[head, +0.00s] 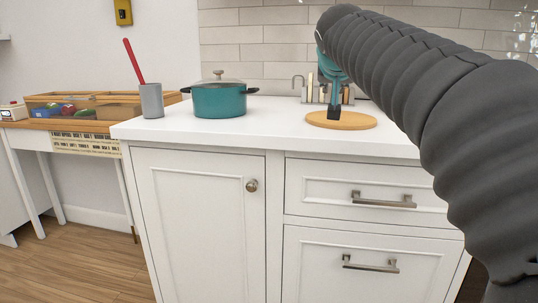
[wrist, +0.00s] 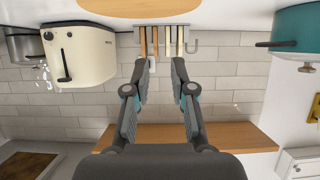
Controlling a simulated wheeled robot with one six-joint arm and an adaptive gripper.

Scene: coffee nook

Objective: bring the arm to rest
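My gripper (head: 334,112) is at the end of my dark, ribbed arm, which crosses the right side of the head view. In the head view its fingers point down over the round wooden board (head: 354,123) and are seen nearly edge-on; I cannot tell whether they touch it. In the wrist view my gripper (wrist: 159,68) shows two fingers spread well apart with nothing held between them. The round board also shows at the top edge of the wrist view (wrist: 140,7).
A teal pot (head: 219,100) and a grey cup (head: 152,101) with a red utensil stand left on the white counter (head: 180,130). A rack (head: 311,92) stands behind the board. The wrist view shows a cream toaster (wrist: 85,52) and a wooden shelf (wrist: 235,136).

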